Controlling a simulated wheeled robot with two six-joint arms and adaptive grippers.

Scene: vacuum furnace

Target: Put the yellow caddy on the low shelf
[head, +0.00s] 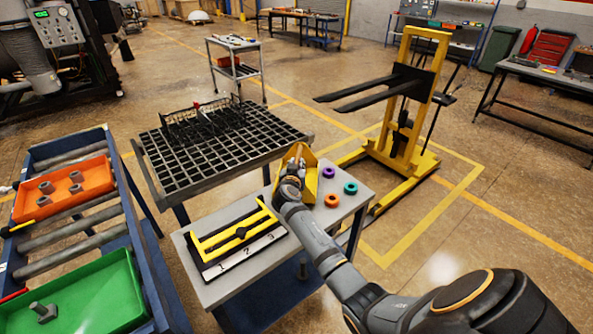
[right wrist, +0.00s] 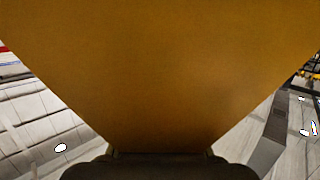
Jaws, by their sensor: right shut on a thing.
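The yellow caddy (head: 312,182) is at the back edge of the small grey-topped table (head: 215,290); I cannot tell whether it touches the top. My right gripper (head: 291,176) is shut on the caddy, on its near side. In the right wrist view the caddy (right wrist: 160,70) fills most of the picture, above the dark gripper (right wrist: 160,155). A blue low shelf (head: 275,302) shows under the table, partly hidden by the tabletop and my right arm. My left gripper is not in view.
Purple, teal and orange rings (head: 332,200) lie on the tabletop right of the caddy. A yellow-and-black numbered fixture (head: 240,240) lies at its left. A black grid table (head: 215,150) stands behind. A blue roller cart (head: 150,260) is left; a yellow lift (head: 412,110) is right.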

